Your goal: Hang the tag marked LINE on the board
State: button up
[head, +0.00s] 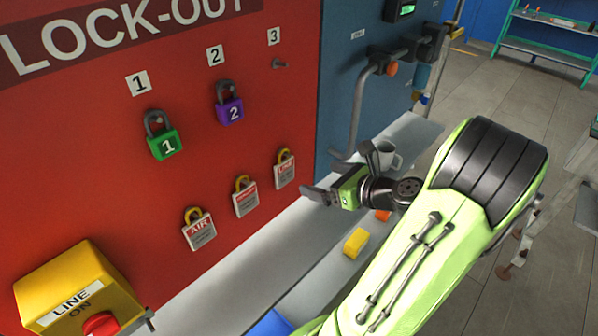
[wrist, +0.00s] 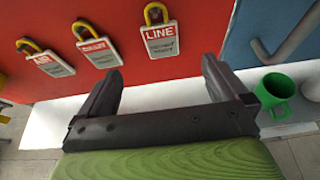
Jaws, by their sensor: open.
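The tag marked LINE (wrist: 161,40) is white with a red heading and a yellow loop. It hangs low on the red board (head: 90,190), rightmost of three tags; in the head view its lettering (head: 285,172) is small. My gripper (head: 342,176) is open and empty, just out from the board, right of and slightly below the LINE tag. In the wrist view the LINE tag shows beyond and above the gap between my fingers (wrist: 160,78), apart from them.
The AIR tag (head: 200,233) and another tag (head: 245,201) hang left. A green padlock (head: 165,144) and a purple padlock (head: 230,110) hang above; peg 3 (head: 280,64) is bare. A yellow LINE ON box (head: 75,285), a yellow block (head: 355,242) and a green mug (wrist: 274,92) are nearby.

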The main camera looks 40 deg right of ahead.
aim_at(286, 167)
jog(key=x, duration=1.2)
jog(key=shift+w+f, duration=0.2)
jog(key=shift+w, duration=0.1)
jog(key=shift+s, duration=0.1)
jog(key=shift+c, duration=0.5)
jog(key=c, duration=1)
jog(key=shift+r+p, duration=0.2)
jog(key=shift+p, duration=0.1)
jog(key=shift+r+p, duration=0.35)
jog(key=shift+p, duration=0.1)
jog(key=shift+s, duration=0.1)
